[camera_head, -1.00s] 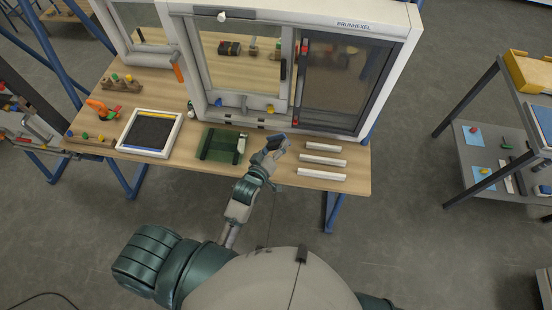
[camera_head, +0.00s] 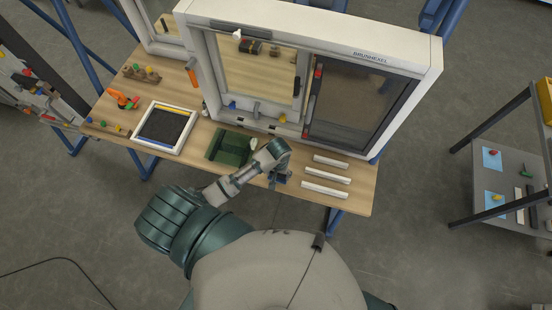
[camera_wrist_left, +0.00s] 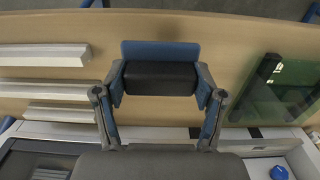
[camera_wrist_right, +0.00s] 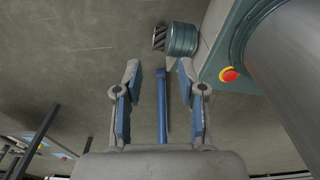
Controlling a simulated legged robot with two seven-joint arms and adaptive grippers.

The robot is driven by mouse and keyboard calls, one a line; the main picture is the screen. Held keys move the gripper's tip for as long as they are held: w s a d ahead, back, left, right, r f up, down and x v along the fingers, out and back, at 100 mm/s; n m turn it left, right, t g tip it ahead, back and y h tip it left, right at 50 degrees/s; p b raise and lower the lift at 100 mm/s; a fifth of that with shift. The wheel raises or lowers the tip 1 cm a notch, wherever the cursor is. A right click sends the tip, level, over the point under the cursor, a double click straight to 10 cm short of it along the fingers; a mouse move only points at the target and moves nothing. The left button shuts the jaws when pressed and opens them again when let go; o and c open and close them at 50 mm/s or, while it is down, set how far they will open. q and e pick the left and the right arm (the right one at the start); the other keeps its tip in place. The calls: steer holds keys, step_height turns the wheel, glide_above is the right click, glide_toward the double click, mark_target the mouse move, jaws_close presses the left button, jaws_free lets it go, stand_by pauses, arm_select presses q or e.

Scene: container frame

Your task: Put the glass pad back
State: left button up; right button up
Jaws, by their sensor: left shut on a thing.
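My left gripper (camera_head: 279,178) is low over the front of the workbench, left of the white strips. In the left wrist view it (camera_wrist_left: 160,92) is shut on a black block with a blue plate, which I take as the glass pad (camera_wrist_left: 160,76). The pad lies across between the two fingers, above or on the wood; I cannot tell which. In the head view the arm mostly hides it. My right gripper (camera_wrist_right: 162,105) is open and empty over the grey floor, seen only in the right wrist view.
Green glass pieces (camera_head: 230,147) lie left of my left gripper; white strips (camera_head: 326,180) lie to its right. A white window frame (camera_head: 420,55) stands behind. A framed dark tray (camera_head: 163,128) is further left. A grey shelf cart (camera_head: 510,165) stands at right.

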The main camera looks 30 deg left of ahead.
arm_select(q)
steer(key=w, duration=0.1)
steer(key=w+a, duration=0.2)
steer(key=shift+w+f, duration=0.15)
steer(key=shift+w, duration=0.25)
steer(key=shift+w+a+f, duration=0.1)
steer(key=shift+w+a, duration=0.3)
steer(key=shift+w, duration=0.25)
steer(key=shift+w+a+f, duration=0.1)
steer(key=shift+w+a, duration=0.25)
steer(key=shift+w, duration=0.25)
steer(key=f, duration=0.2)
steer(key=a+f, duration=0.1)
steer(key=shift+s+a+f+p, duration=0.1)
steer(key=shift+f+p, duration=0.25)
steer(key=o, duration=1)
steer(key=shift+d, duration=0.45)
steer(key=shift+r, duration=0.35)
step_height(320, 180, up, 12)
steer(key=shift+a+f, duration=0.1)
steer(key=shift+f, duration=0.15)
arm_select(e)
steer(key=shift+w+d+r, duration=0.2)
steer(key=shift+w+d, duration=0.4)
steer(key=shift+d, duration=0.15)
arm_select(q)
steer(key=shift+a, duration=0.1)
arm_select(e)
steer(key=shift+d, duration=0.15)
